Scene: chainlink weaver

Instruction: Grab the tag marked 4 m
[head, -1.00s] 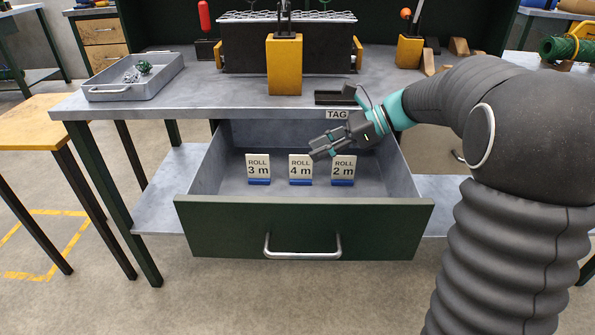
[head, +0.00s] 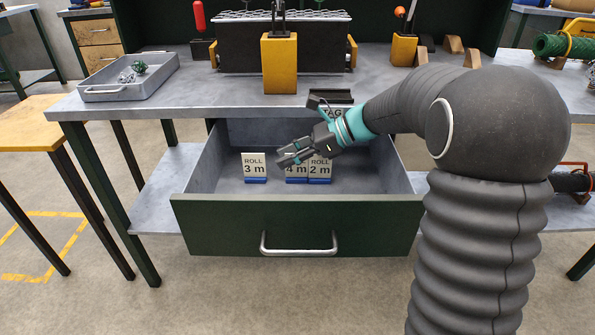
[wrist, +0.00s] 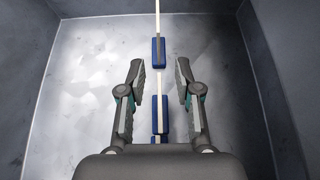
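Three upright white tags with blue bases stand in the open drawer (head: 295,228). The tag marked 3 m (head: 254,165) is at left. The tag marked 4 m (head: 297,172) is in the middle, its upper part hidden by my gripper (head: 282,157). The tag marked 2 m (head: 320,170) stands close against its right side, partly covered by my gripper. In the wrist view my gripper (wrist: 160,72) is open, its fingers either side of the row. The tags show edge-on there, with one blue base (wrist: 159,52) ahead and two close together nearer the palm.
The drawer's side walls and green front surround the tags. The bench top (head: 205,100) overhangs the back of the drawer. A grey tray (head: 128,80) and a yellow block (head: 279,65) stand on the bench. The drawer floor is clear beside the row.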

